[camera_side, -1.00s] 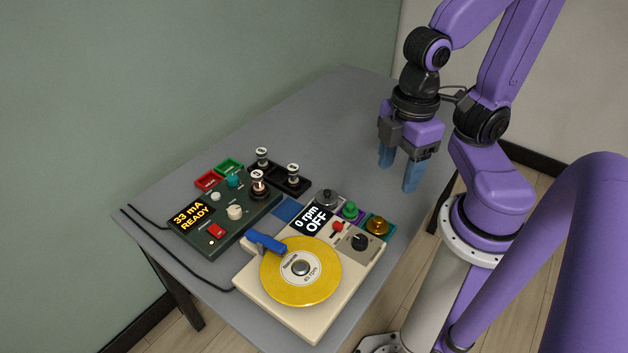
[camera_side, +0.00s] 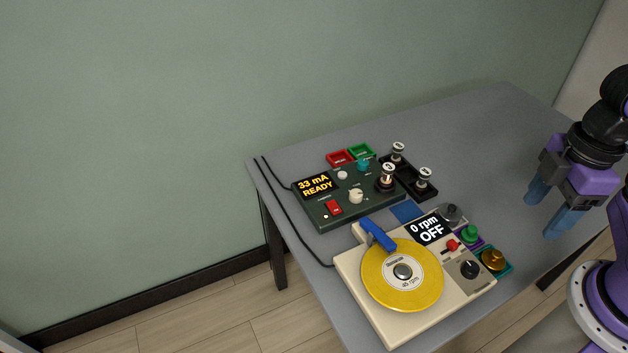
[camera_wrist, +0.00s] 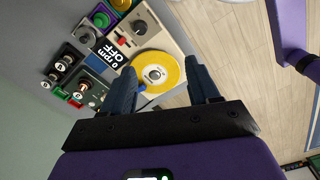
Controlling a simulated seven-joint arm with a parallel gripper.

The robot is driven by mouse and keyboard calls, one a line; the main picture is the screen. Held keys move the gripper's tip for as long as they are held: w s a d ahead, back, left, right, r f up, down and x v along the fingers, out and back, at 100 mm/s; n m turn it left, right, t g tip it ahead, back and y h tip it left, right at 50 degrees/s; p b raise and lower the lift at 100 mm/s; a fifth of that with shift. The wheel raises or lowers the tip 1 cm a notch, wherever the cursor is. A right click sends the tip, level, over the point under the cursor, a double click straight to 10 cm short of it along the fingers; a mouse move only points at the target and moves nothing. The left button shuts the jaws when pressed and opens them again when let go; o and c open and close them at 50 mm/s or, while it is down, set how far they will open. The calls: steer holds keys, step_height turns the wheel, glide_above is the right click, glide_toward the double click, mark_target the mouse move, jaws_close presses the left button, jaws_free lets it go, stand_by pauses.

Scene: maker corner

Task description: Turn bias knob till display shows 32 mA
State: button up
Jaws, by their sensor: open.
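A dark green box (camera_side: 322,213) stands on the table in the side view. Its display (camera_side: 314,185) reads "33 mA READY" in yellow. It carries a cream knob (camera_side: 356,196), a small white knob or button (camera_side: 342,175), a teal knob (camera_side: 363,165) and a red switch (camera_side: 333,207). The labels are too small to tell which knob is the bias one. A tube (camera_side: 387,178) with a white top stands on the box. My gripper (camera_side: 550,215) is open and empty, above the table's right part, well away from the box. Its spread fingers also show in the wrist view (camera_wrist: 162,70).
A cream turntable (camera_side: 372,311) with a yellow record and a "0 rpm OFF" display (camera_side: 430,230) stands in front of the box. A black tray (camera_side: 407,181) with two tubes, and red (camera_side: 339,158) and green (camera_side: 361,151) trays, lie behind. The table's back right is clear.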

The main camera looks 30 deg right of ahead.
steer(key=w+a+r+m, duration=0.1)
steer(key=w+a+m, duration=0.15)
steer(key=w, duration=0.35)
steer(key=w+a+m, duration=0.1)
steer(key=w+a, duration=0.3)
steer(key=w, duration=0.1)
steer(key=m, duration=0.8)
glide_above(364, 162)
step_height(364, 162, down, 9)
step_height(364, 162, down, 17)
steer(key=shift+r, duration=0.2)
steer(key=c, duration=1)
steer(key=shift+c, duration=0.2)
